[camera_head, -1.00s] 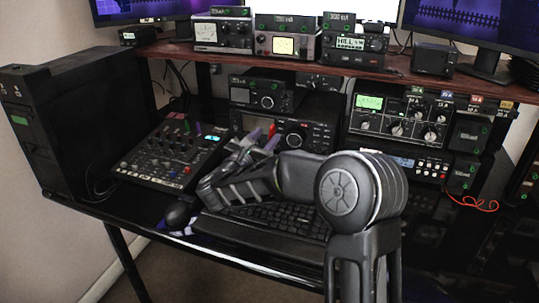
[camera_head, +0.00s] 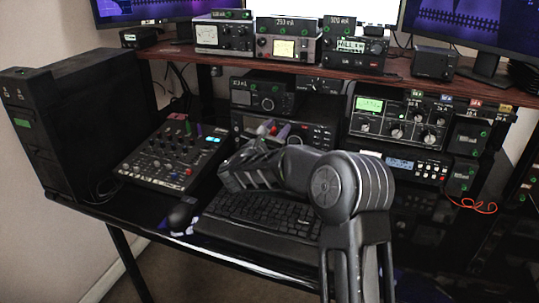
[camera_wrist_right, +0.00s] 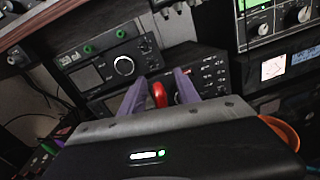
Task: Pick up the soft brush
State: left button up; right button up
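I cannot make out the soft brush for certain in either view. My right gripper (camera_head: 272,132) reaches over the keyboard toward the radios at the back of the desk. In the right wrist view its two purple fingers (camera_wrist_right: 160,95) are spread apart. A small upright red thing (camera_wrist_right: 159,94) shows between the fingers, with visible gaps at its sides; I cannot tell what it is. An orange rounded rim (camera_wrist_right: 285,132) shows beyond the gripper body at the right; the rest is hidden. My left gripper is out of view.
Stacked radios (camera_head: 264,93) stand behind the gripper under a wooden shelf (camera_head: 190,52). A mixer (camera_head: 172,152) lies to the left, beside a black tower (camera_head: 85,125). A keyboard (camera_head: 265,212) and a mouse (camera_head: 180,215) lie in front. More radio gear (camera_head: 400,118) stands at the right.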

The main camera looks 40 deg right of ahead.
jog(key=shift+c, duration=0.6)
grip_shut()
dwell(0.5)
